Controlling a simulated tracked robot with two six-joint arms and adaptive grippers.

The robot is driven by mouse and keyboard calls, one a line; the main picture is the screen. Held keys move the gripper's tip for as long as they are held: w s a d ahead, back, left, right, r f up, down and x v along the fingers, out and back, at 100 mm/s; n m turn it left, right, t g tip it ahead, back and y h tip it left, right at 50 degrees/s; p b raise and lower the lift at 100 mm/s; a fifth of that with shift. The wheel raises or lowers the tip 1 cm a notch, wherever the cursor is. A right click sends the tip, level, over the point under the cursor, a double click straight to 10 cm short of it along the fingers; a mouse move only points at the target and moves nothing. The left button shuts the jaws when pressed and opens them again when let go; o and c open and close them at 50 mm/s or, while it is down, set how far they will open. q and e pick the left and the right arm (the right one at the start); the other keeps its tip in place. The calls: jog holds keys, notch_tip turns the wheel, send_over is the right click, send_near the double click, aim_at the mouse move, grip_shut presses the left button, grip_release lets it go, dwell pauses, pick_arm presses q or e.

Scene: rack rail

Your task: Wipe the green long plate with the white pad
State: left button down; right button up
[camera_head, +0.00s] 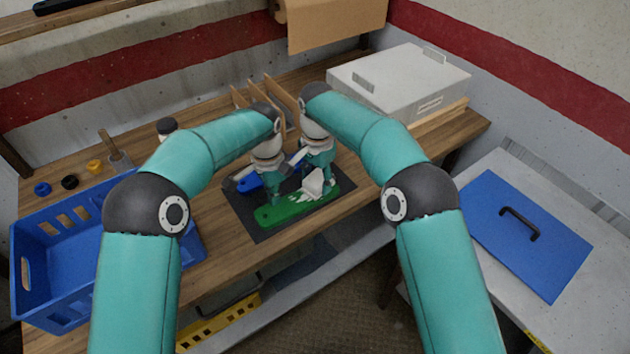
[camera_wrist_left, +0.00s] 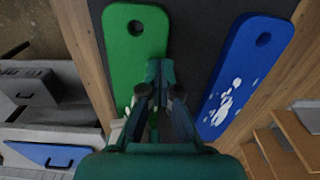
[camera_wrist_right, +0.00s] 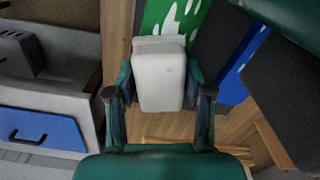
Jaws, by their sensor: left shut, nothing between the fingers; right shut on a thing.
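The green long plate (camera_head: 268,216) lies on a dark mat on the wooden bench, with white marks toward its right end. It also shows in the left wrist view (camera_wrist_left: 128,62), its hole end clean, and partly in the right wrist view (camera_wrist_right: 155,17). My right gripper (camera_head: 318,176) is shut on the white pad (camera_wrist_right: 160,75), which is tilted over the marked end; the head view shows the pad too (camera_head: 313,184). I cannot tell if it touches. My left gripper (camera_wrist_left: 160,68) is shut and empty at the green plate, contact unclear.
A blue long plate (camera_wrist_left: 248,55) with white marks lies beside the green one on the dark mat (camera_head: 240,205). A blue crate (camera_head: 55,255) stands at the left and a grey box (camera_head: 400,80) at the back right. Upright wooden dividers (camera_head: 283,98) stand behind.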

jog(key=shift+r, duration=2.8)
pick_arm(q)
jog(key=shift+r, duration=0.1)
pick_arm(e)
jog(key=shift+r, duration=0.1)
